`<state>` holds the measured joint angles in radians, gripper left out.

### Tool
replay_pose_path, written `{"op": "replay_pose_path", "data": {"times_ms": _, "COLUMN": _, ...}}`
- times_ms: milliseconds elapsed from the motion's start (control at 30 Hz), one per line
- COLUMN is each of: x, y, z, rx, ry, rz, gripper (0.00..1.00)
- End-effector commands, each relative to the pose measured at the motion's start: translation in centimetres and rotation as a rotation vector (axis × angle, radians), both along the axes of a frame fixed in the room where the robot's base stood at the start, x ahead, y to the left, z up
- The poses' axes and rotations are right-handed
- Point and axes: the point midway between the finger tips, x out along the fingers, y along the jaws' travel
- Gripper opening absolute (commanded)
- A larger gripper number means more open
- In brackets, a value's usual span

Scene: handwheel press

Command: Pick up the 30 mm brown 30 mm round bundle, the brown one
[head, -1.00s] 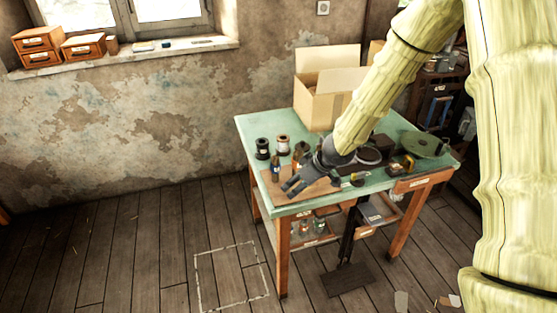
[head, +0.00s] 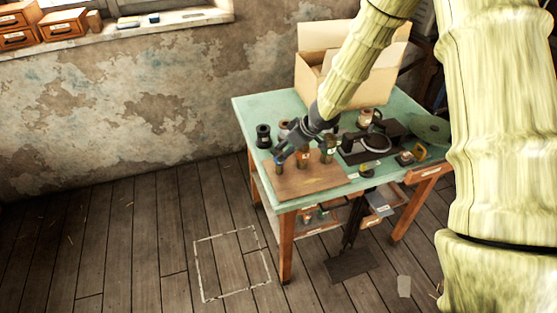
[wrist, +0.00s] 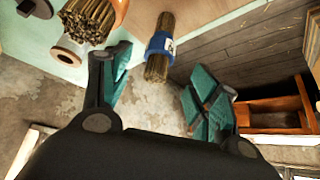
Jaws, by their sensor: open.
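Several upright bundles stand on the brown board at the front left of the green table. One with a brown-looking band (head: 303,158) stands just right of my gripper (head: 286,156). In the wrist view a thick bundle of brown sticks with an orange-brown band (wrist: 88,20) is at the upper left, outside my fingers and cut off by the frame edge. A blue-banded bundle (wrist: 160,52) shows ahead of the gap between my open, empty fingers (wrist: 162,92); I cannot tell how far apart they are. In the head view my gripper partly hides the leftmost bundle (head: 279,167).
A dark spool (head: 263,135) stands left of my gripper. A press with a round ring (head: 374,142) stands to the right. An open cardboard box (head: 345,85) is at the back. The board's front part (head: 305,185) is bare.

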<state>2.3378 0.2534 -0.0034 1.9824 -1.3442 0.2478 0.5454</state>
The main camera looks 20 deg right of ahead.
Motion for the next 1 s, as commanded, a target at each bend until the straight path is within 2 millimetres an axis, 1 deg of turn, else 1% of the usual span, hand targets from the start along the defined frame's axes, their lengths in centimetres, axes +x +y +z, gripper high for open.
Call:
{"op": "replay_pose_path", "data": {"times_ms": 267, "x": 0.6, "y": 0.5, "z": -1.0, "rx": 0.0, "ry": 0.001, "rz": 0.003, "gripper": 0.61}}
{"op": "replay_pose_path", "data": {"times_ms": 700, "x": 2.6, "y": 1.6, "z": -4.4, "rx": -0.001, "ry": 0.001, "rz": 0.004, "gripper": 0.61}}
{"op": "replay_pose_path", "data": {"times_ms": 1000, "x": 2.9, "y": 1.9, "z": -5.0, "rx": 0.001, "ry": -0.001, "rz": 0.005, "gripper": 0.61}}
